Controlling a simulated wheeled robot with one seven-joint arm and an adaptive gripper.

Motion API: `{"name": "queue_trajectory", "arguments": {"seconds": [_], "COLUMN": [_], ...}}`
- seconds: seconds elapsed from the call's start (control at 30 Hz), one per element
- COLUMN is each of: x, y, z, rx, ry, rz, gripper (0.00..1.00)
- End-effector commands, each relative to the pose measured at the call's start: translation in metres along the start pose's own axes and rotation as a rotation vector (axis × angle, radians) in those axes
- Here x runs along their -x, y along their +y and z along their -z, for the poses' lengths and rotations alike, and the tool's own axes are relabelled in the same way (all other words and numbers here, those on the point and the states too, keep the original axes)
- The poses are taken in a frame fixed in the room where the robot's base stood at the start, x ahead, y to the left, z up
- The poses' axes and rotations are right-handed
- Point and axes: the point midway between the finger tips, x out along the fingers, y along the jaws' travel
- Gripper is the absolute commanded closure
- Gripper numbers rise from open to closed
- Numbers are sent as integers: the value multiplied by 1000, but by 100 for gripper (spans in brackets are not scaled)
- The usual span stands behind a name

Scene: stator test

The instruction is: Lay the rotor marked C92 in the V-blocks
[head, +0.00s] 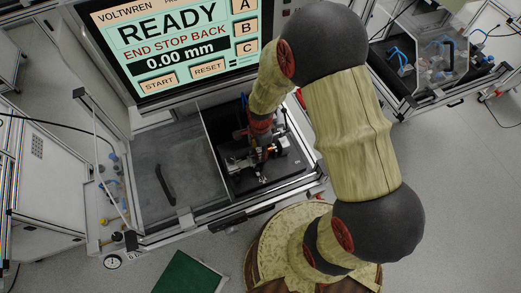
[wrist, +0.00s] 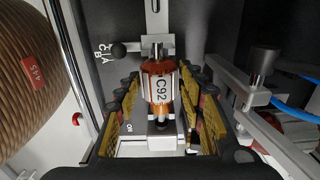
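The rotor marked C92 (wrist: 161,88) shows in the wrist view, with copper-orange windings and a white label. In the head view my gripper (head: 262,138) is low over the black fixture plate (head: 285,178), hiding most of the rotor.
The screen (head: 175,45) reads READY, END STOP BACK, 0.00 mm. A grey panel with a black handle (head: 165,185) lies left of the fixture.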

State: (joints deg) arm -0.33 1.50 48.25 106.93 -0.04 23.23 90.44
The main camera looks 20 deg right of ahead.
Motion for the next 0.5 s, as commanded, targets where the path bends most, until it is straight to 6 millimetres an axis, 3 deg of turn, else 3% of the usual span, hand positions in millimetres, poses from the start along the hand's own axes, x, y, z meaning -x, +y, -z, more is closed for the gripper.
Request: {"name": "queue_trajectory", "arguments": {"seconds": [0.3, 0.5], "x": [0, 0], "y": [0, 1], "z": [0, 0], "rx": [0, 0], "ry": [0, 0], "rz": [-1, -1], "gripper": [42, 42]}}
